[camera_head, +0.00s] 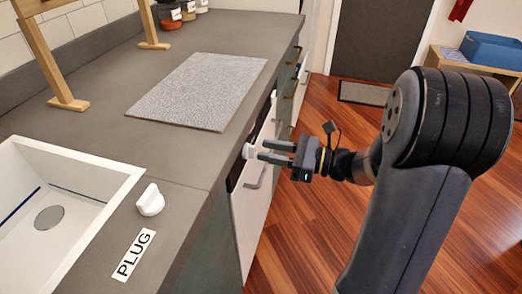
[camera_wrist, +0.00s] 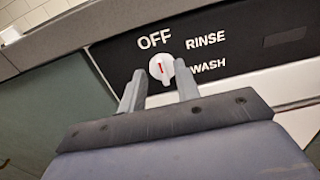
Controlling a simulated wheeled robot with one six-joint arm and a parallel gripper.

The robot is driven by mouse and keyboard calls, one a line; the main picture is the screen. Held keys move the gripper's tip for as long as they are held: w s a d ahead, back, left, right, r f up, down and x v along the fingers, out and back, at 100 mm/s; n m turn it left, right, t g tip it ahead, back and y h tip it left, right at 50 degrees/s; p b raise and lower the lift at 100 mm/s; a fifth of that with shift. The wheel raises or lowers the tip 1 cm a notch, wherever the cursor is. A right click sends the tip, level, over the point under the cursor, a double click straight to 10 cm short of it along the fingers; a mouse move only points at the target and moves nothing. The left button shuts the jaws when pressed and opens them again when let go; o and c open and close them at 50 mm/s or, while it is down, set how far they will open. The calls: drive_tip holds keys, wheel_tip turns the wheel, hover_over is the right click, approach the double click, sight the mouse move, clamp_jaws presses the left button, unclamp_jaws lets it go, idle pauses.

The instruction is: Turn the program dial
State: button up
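The program dial (camera_wrist: 161,68) is a white round knob with a red mark on a black panel (camera_wrist: 113,56). The panel is lettered OFF, RINSE and WASH. The red mark runs nearly upright, with its upper end toward OFF. In the head view the white dial (camera_head: 249,151) sticks out from the front below the counter edge. My gripper (camera_head: 262,150) is open and level in front of it. In the wrist view my gripper (camera_wrist: 161,68) has one fingertip on each side of the dial with gaps showing. I cannot tell whether the fingertips reach past its face.
The grey counter (camera_head: 110,100) holds a textured grey mat (camera_head: 200,90) and a white sink (camera_head: 100,170). A white plug (camera_head: 150,200) stands by a PLUG label (camera_head: 134,254). A handle (camera_head: 256,178) sits below the dial. The wooden floor (camera_head: 300,225) beside the cabinets is clear.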

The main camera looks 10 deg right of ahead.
sight(250, 151)
drive_tip(key=shift+x, duration=1.3)
clamp_jaws()
